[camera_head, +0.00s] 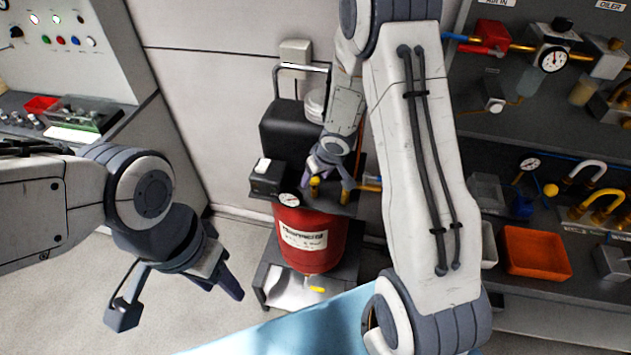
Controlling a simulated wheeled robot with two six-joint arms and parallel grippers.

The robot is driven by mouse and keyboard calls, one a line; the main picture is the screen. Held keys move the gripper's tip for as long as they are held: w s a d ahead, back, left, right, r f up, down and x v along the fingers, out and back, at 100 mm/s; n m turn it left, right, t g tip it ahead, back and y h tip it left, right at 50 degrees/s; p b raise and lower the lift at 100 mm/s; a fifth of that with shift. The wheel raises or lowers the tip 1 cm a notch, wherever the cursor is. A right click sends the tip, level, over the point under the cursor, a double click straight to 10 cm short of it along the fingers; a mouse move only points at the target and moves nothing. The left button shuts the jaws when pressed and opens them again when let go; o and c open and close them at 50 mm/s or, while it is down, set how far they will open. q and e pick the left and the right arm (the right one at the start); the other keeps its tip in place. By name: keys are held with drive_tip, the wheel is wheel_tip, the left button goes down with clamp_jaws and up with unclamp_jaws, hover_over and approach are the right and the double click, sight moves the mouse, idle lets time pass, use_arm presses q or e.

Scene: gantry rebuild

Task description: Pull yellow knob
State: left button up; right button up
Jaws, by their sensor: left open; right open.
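A small yellow knob (315,186) sits on top of the compressor with the red tank (310,238), beside a pressure gauge. My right gripper (329,183) reaches down over the compressor top. Its jaws are open, with the yellow knob close to the left finger; I cannot tell whether they touch. Another yellow or brass part shows near its right finger. My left gripper (178,298) is open and empty, low at the left, well away from the compressor. A yellow handle (317,289) shows under the red tank.
At the right, shelves hold gauges, brass pipes, a yellow round knob (550,190) and an orange bin (536,252). A control panel (65,40) with coloured buttons is at the upper left. A light blue surface (300,325) lies in front. Floor is clear between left gripper and compressor.

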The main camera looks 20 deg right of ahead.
clamp_jaws()
drive_tip(key=shift+w, duration=0.1)
idle(1.4)
